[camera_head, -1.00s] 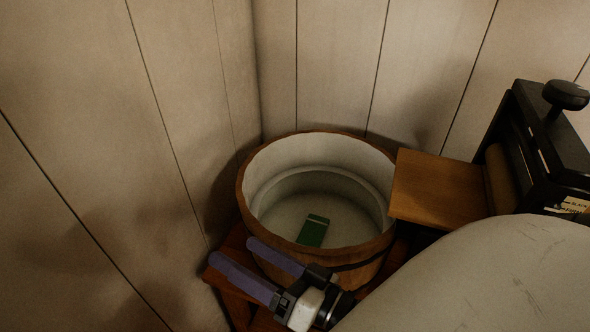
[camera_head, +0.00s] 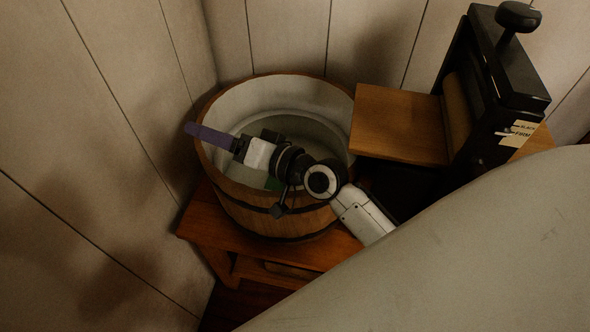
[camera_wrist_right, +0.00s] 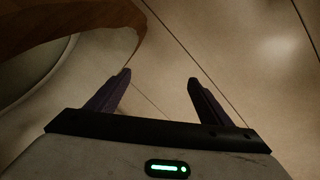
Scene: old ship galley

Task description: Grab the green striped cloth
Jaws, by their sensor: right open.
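The green cloth (camera_head: 273,184) lies inside the round wooden tub (camera_head: 260,212). Only a small green patch shows, because my right arm covers the rest, and its stripes cannot be made out. My right gripper (camera_head: 190,129) reaches over the tub with its purple fingers at the left rim, above and left of the cloth. In the right wrist view my right gripper (camera_wrist_right: 159,77) is open and empty, with its fingers apart against the plank wall. The tub's rim (camera_wrist_right: 112,18) shows at upper left there; the cloth does not. My left gripper is out of view.
The tub stands on a low wooden bench (camera_head: 205,236) in a corner of plank walls (camera_head: 110,130). A black wringer (camera_head: 495,85) with a wooden board (camera_head: 400,125) stands right of the tub. A large pale rounded surface (camera_head: 470,240) fills the lower right.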

